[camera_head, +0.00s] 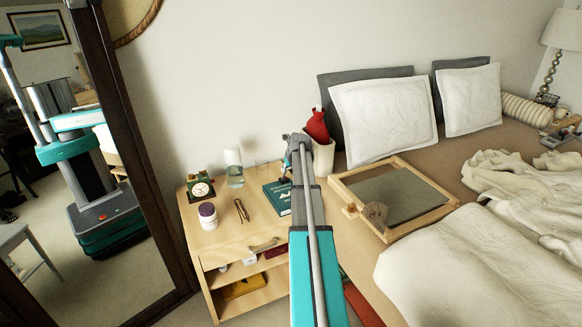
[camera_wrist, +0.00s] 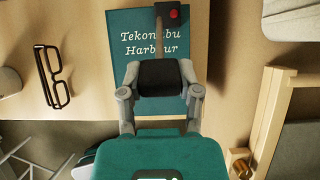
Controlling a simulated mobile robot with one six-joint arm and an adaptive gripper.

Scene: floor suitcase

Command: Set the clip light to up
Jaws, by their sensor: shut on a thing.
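The clip light (camera_wrist: 170,14) shows at the top of the wrist view as a dark head with a red spot on a thin brown stem. The stem runs down toward my gripper (camera_wrist: 160,78), over the teal book "Tekonabu Harbour" (camera_wrist: 122,55). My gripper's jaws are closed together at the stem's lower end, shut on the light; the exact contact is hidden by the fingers. In the head view my gripper (camera_head: 296,145) is above the back right of the bedside table, by the book (camera_head: 277,196). I cannot make out the light clearly there.
The bedside table (camera_head: 225,240) holds a clock (camera_head: 201,189), a jar (camera_head: 208,216), glasses (camera_head: 241,210) and a carafe (camera_head: 235,172). A white vase (camera_head: 324,158) with a red item stands behind my gripper. A wood-framed tray (camera_head: 400,232) lies on the bed at right.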

